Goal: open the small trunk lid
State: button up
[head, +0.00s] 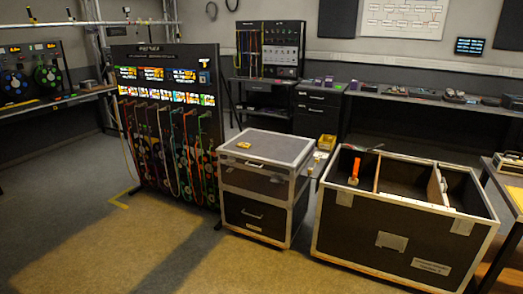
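The small trunk (258,200) is a dark flight case with metal edges, standing on the floor near the middle. Its grey lid (270,145) lies flat on top and looks shut. A small yellow item (243,145) lies on the lid toward its left side. The front of the trunk has a handle and a pale label. My gripper is not in this view.
A larger open trunk (390,240) stands just right, with dividers and an orange-handled item (354,170) inside. A cable rack (165,120) stands left of the small trunk. A bench (430,97) runs along the back wall. The floor (150,245) at front left is clear.

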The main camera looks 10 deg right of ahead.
aim_at(273, 153)
jog(key=z, duration=0.15)
jog(key=i, duration=1.05)
jog(key=u, duration=0.75)
jog(key=k, duration=0.25)
jog(key=u, duration=2.1)
